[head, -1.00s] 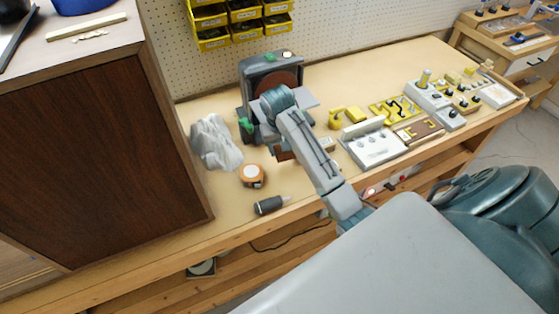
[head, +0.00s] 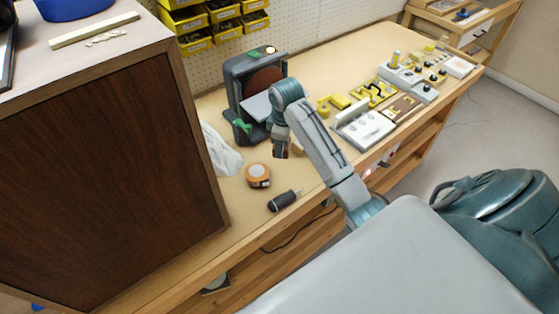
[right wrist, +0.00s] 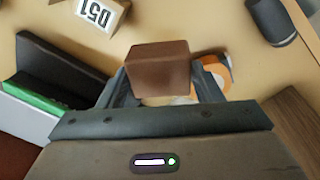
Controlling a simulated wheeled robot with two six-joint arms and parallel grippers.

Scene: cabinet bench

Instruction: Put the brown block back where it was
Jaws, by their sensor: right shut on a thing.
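The brown block (right wrist: 158,68) is between the two fingers of my right gripper (right wrist: 163,88), which is shut on it. In the head view my right gripper (head: 281,142) hangs over the bench, in front of the disc sander and up and right of the orange tape measure. Only a small brown part of the block (head: 280,152) shows below the gripper there. In the right wrist view the block partly covers the orange and white tape measure (right wrist: 215,72). I do not see my left gripper.
A tall dark brown cabinet (head: 120,170) stands at the left. The disc sander (head: 237,95) is behind my right gripper. The tape measure (head: 258,175) and a dark cylindrical tool (head: 284,200) lie near the bench's front edge. A numbered block (right wrist: 100,14) shows in the wrist view.

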